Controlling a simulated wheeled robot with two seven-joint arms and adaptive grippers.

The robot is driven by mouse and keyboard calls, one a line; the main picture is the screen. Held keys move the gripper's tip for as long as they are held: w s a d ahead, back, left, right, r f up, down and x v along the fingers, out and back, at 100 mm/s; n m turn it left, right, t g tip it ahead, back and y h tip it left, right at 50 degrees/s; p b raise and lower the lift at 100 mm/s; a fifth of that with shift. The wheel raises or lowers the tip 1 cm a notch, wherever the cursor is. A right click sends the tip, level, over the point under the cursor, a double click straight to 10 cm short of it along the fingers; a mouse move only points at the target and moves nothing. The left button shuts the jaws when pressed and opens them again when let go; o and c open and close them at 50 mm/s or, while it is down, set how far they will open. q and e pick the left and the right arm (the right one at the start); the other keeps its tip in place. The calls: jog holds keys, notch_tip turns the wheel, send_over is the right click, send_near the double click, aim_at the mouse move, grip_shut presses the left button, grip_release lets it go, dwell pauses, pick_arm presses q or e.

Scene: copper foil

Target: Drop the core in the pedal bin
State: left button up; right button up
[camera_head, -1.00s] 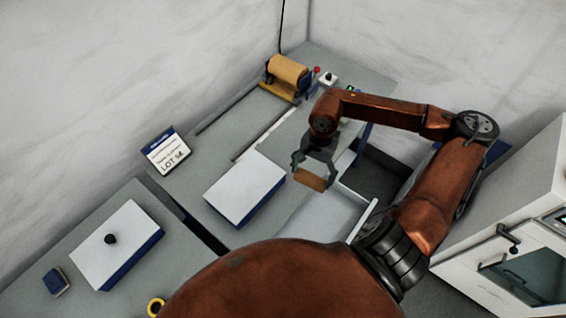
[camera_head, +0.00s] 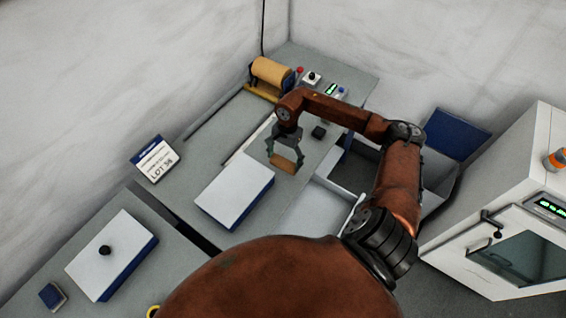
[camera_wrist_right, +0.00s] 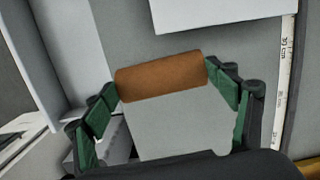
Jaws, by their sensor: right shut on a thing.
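The core is a short brown cylinder (camera_head: 284,165), held crosswise between the fingertips of my right gripper (camera_head: 285,157). In the right wrist view the core (camera_wrist_right: 162,76) spans the gap between the green-padded fingers, which are shut on its two ends. The gripper and core are over the grey bench, apart from the white slab. A grey open-topped container, apparently the pedal bin (camera_head: 364,152), stands right of the bench with a raised blue lid (camera_head: 457,134). My right arm hides part of it. My left gripper is not in view.
A white slab with blue sides (camera_head: 235,187) lies on the bench (camera_head: 190,205). A roll machine (camera_head: 272,74) and small controls stand at the back. A lot sign (camera_head: 153,158) stands left. A white cabinet (camera_head: 500,205) with a glass door stands right.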

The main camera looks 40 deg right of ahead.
aim_at(283, 159)
jog(key=shift+w+f, duration=0.35)
jog(key=shift+f, duration=0.1)
notch_tip(283, 159, down, 3)
jog(key=shift+w+r+p, duration=0.1)
jog(key=shift+p, duration=0.55)
jog(key=shift+f+b, duration=0.3)
jog(key=shift+f, duration=0.2)
jog(key=o, duration=1.1)
jog(key=shift+r, duration=0.1)
jog(key=shift+c, duration=0.2)
